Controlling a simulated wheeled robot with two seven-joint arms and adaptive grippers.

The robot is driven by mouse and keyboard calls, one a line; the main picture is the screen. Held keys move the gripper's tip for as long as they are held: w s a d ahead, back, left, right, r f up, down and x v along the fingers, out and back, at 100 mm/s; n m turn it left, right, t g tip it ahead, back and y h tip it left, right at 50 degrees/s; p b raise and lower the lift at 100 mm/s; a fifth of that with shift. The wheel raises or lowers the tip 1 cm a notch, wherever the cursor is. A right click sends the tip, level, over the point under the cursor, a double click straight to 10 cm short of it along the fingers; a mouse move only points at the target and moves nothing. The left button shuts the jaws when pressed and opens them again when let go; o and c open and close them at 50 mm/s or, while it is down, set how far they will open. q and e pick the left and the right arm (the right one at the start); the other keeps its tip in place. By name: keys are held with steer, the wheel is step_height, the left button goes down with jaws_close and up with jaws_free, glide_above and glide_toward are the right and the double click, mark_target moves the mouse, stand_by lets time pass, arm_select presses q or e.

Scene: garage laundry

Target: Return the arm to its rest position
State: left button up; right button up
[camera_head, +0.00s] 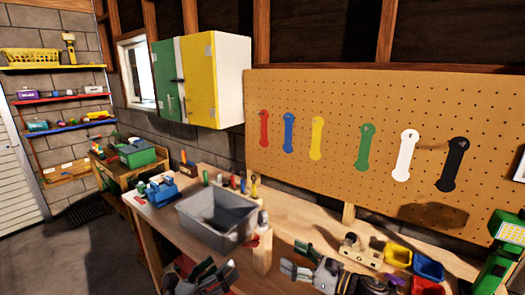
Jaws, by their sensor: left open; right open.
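My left gripper (211,268) shows at the bottom edge, in front of the workbench (147,231) and below the grey bin. It is open, and I see nothing between its fingers. My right gripper (297,260) is further right, over the front part of the bench, with its fingers pointing left and up. It is open and appears empty. Parts of both arms are cut off by the bottom edge.
A grey bin (203,237) stands on the bench. A wooden block (361,250), a yellow bin (397,254) and a blue bin (428,267) lie right of my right gripper. A green tool (497,262) stands far right. The floor (100,262) at left is clear.

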arm_select(q)
step_height(320, 180, up, 7)
steer(key=p, duration=0.6)
steer(key=shift+f, duration=0.15)
arm_select(e)
step_height(320, 180, up, 7)
steer(key=shift+f, duration=0.15)
arm_select(q)
steer(key=shift+r+p, duration=0.45)
steer(key=shift+p, duration=0.1)
arm_select(e)
steer(key=shift+r, duration=0.45)
